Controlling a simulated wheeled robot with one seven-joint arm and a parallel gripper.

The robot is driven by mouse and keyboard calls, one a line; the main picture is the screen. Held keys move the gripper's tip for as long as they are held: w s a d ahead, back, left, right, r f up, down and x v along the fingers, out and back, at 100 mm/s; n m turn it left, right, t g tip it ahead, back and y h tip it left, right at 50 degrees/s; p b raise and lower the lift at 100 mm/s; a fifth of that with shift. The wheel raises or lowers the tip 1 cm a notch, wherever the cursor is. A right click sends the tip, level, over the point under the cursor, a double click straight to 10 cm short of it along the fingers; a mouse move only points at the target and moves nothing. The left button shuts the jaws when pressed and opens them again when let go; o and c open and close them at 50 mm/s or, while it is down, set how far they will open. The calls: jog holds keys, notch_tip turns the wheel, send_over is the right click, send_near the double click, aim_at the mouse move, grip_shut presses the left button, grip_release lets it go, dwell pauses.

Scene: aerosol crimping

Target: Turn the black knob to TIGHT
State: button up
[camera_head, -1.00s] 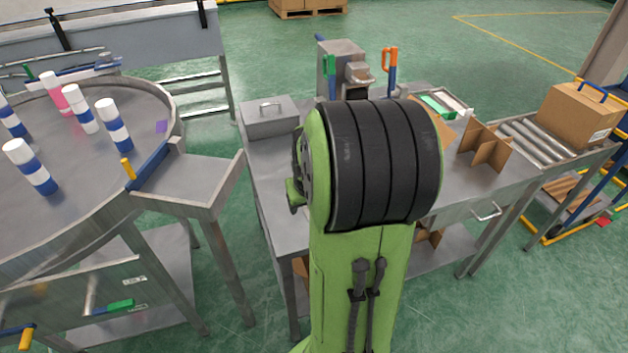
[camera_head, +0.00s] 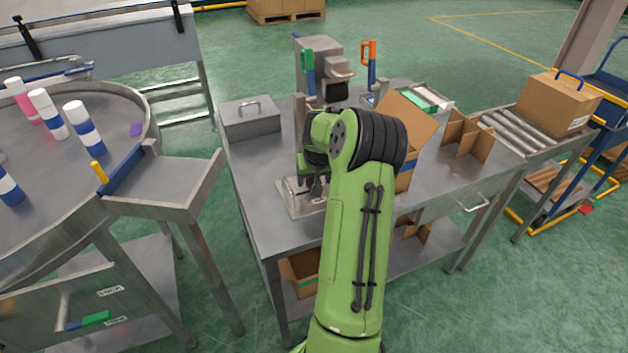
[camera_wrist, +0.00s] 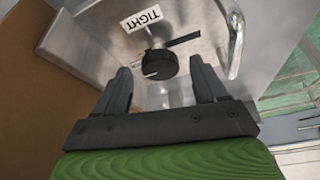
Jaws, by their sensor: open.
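The black knob (camera_wrist: 156,65) sits on a grey metal face in the wrist view, with a white mark line on its front. A white TIGHT label (camera_wrist: 142,18) is beyond it, upside down in this view. Another label below the knob is mostly hidden. The mark line points left, not at the TIGHT label. My gripper (camera_wrist: 158,82) is open, its two dark fingers on either side of the knob and apart from it. In the head view my arm hides the knob. The crimping machine (camera_head: 318,52) stands behind my arm on the metal table.
A curved metal handle (camera_wrist: 236,40) is close to the right finger. A brown cardboard surface (camera_wrist: 50,90) fills the left of the wrist view. On the table are a lidded metal box (camera_head: 250,118), an open carton (camera_head: 408,118) and a cardboard divider (camera_head: 466,137).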

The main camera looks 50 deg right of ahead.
jog(key=shift+w+f, duration=0.1)
jog(key=shift+f, duration=0.2)
jog(key=shift+c, duration=0.3)
jog(key=c, duration=1)
